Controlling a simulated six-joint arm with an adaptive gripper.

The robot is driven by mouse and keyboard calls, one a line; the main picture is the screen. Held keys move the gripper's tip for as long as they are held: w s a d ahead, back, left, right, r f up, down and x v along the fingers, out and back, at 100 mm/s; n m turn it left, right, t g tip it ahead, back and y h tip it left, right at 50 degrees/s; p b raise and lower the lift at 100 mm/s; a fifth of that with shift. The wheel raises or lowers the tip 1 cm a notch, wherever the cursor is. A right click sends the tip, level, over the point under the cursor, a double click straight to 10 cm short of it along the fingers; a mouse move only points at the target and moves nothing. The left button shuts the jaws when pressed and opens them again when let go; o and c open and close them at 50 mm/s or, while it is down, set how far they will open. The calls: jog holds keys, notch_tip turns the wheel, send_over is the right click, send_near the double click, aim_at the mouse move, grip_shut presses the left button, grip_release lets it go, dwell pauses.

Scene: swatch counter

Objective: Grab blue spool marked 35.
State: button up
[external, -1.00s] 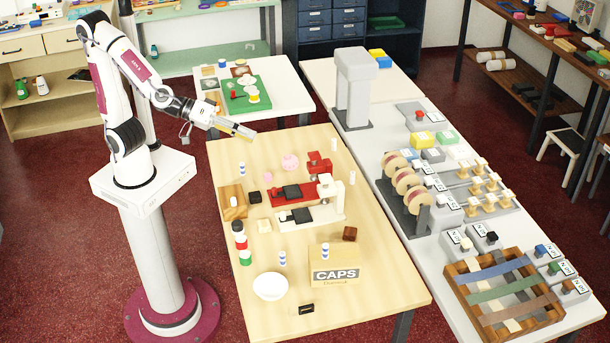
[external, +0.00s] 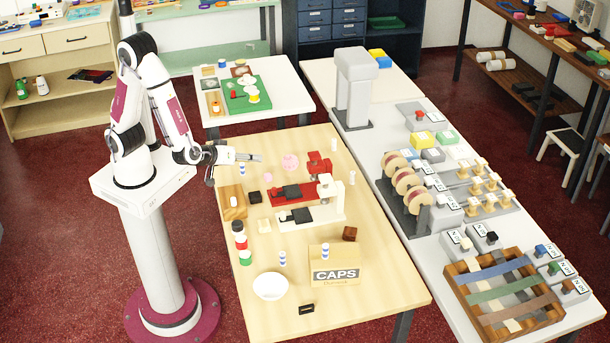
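Several small blue-and-white spools stand upright on the wooden table (external: 375,290). One spool (external: 242,170) is at the back left, just below my gripper in the picture. Another spool (external: 282,258) stands near the white bowl, and a third spool (external: 325,251) is at the box marked CAPS. Their numbers are too small to read, so I cannot tell which is marked 35. My gripper (external: 258,158) is over the table's back left part, with its fingers pointing right. I see nothing held in it, but the finger gap is too small to judge.
A wooden block (external: 232,203), a stacked red, black and green column (external: 240,242), a white bowl (external: 270,287) and a CAPS box (external: 334,265) stand on the table. Red (external: 295,193) and white (external: 310,214) devices fill its middle. The front right is clear.

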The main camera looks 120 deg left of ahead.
aim_at(241, 165)
jog(key=s+f+g, duration=0.1)
jog(key=s+f, duration=0.2)
jog(key=s+f+g+y, duration=0.1)
jog(key=s+f+g, duration=0.1)
jog(key=f, duration=0.1)
jog(key=s+a+f+g+y, duration=0.1)
jog(key=s+f, duration=0.2)
jog(key=shift+s+g, duration=0.3)
jog(key=shift+s, duration=0.05)
jog(key=shift+s+f+m, duration=0.3)
jog(key=shift+s+f, duration=0.05)
jog(key=shift+f, duration=0.15)
jog(key=shift+a, duration=0.1)
jog(key=shift+x, duration=1.2)
jog(key=shift+s, duration=0.1)
jog(key=shift+s+r+x, duration=0.15)
jog(key=shift+x, duration=0.7)
jog(key=shift+s+r+x, duration=0.1)
jog(key=shift+s+x, duration=0.05)
jog(key=shift+x, duration=1.65)
jog(key=c, duration=0.9)
